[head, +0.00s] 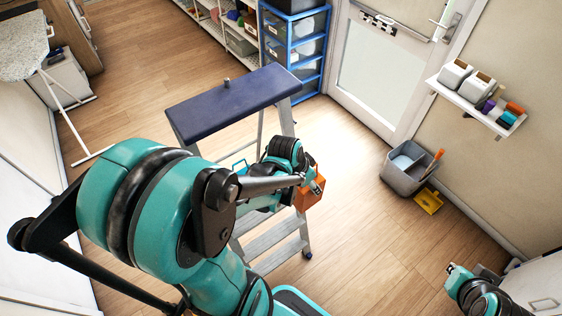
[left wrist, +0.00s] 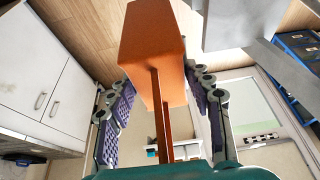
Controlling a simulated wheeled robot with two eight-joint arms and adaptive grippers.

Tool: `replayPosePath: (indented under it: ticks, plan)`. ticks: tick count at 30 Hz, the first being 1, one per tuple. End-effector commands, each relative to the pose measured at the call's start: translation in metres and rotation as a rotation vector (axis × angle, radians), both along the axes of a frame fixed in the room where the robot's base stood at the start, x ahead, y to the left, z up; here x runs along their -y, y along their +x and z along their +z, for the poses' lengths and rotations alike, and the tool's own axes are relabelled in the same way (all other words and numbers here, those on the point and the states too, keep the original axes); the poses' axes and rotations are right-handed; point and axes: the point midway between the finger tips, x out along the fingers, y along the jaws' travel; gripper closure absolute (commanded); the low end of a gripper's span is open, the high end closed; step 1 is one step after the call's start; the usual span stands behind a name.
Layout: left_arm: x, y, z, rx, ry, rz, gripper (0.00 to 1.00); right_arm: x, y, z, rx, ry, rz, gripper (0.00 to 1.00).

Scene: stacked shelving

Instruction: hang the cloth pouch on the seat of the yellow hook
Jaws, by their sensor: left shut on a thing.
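The orange pouch (head: 309,194) hangs at the end of my left arm, in front of the stepladder's right leg. In the left wrist view the pouch (left wrist: 153,50) is a boxy orange shape with two thin straps running down between the fingers. My left gripper (left wrist: 163,92) is shut on the pouch, with a finger on each side. In the head view my left arm hides part of this gripper. My right gripper (head: 462,280) is at the lower right, away from the pouch; its finger opening is unclear. I cannot make out a yellow hook in either view.
A stepladder with a dark blue top (head: 235,101) stands close behind my left arm. A grey bin (head: 402,172) and a yellow dustpan (head: 428,201) are on the floor at right. A wall shelf (head: 470,104) holds containers. The wooden floor between ladder and bin is clear.

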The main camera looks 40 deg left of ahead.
Motion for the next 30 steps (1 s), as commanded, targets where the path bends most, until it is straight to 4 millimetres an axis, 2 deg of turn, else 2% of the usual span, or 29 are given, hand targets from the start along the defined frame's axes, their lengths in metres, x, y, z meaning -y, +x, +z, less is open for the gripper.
replayPosePath:
  ticks: [1, 3, 9, 17, 25, 27, 30]
  plan:
    - [-0.016, 0.005, -0.001, 0.000, -0.001, 0.010, 0.98, 0.000, 0.000, -0.002, 0.000, 0.000, 0.000, 1.00]
    - [-0.036, 0.011, -0.001, 0.000, -0.001, 0.009, 0.98, 0.000, 0.000, -0.004, 0.000, 0.000, 0.000, 1.00]
    - [-0.079, 0.023, -0.001, 0.001, -0.001, 0.004, 0.98, 0.000, 0.000, -0.007, 0.000, 0.000, 0.000, 1.00]
    - [-0.099, 0.029, 0.000, 0.000, 0.000, 0.002, 0.98, 0.000, 0.000, -0.008, 0.000, 0.000, 0.000, 1.00]
    - [-0.141, 0.041, 0.000, 0.001, 0.000, 0.003, 0.98, 0.000, 0.000, -0.012, 0.000, 0.000, 0.000, 1.00]
    - [-0.137, 0.040, -0.011, 0.001, 0.000, -0.001, 0.98, 0.000, 0.000, -0.016, 0.000, 0.000, 0.000, 1.00]
    - [-0.137, 0.040, -0.011, 0.001, 0.000, -0.001, 0.98, 0.000, 0.000, -0.016, 0.000, 0.000, 0.000, 1.00]
